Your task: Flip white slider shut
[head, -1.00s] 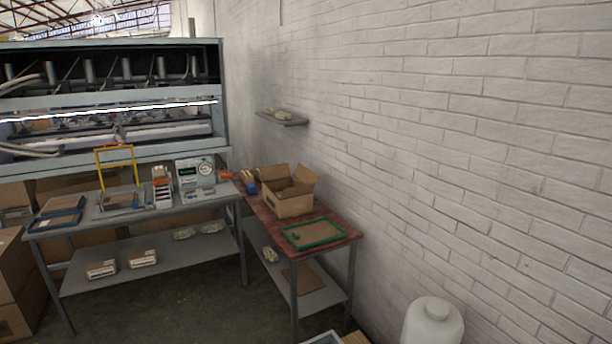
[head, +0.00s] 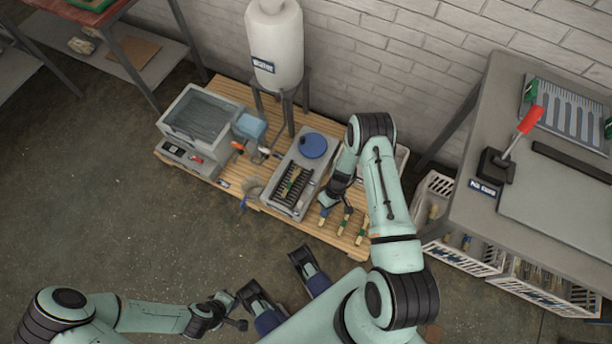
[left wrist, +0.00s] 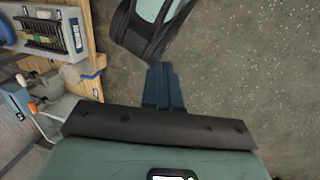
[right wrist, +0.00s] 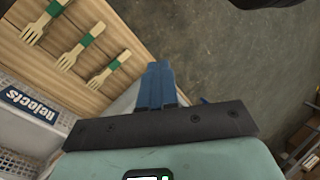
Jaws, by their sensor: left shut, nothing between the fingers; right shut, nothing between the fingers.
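I cannot make out a white slider for certain. A small white part (head: 265,152) shows among the fittings under the white tank (head: 275,45), beside a blue block (head: 250,127), too small to tell its state. My left gripper (left wrist: 163,75) is shut and empty over bare floor, low in the head view. My right gripper (right wrist: 157,72) is shut and empty. In the head view it is near the forks, right of the grey tray, partly hidden by its own arm.
A wooden pallet (head: 225,190) carries the machine, a grey tray (head: 296,190) with a round blue lid (head: 313,145), and several wooden forks (right wrist: 80,50). A table with a red-handled lever (head: 528,120) stands right. Floor left is clear.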

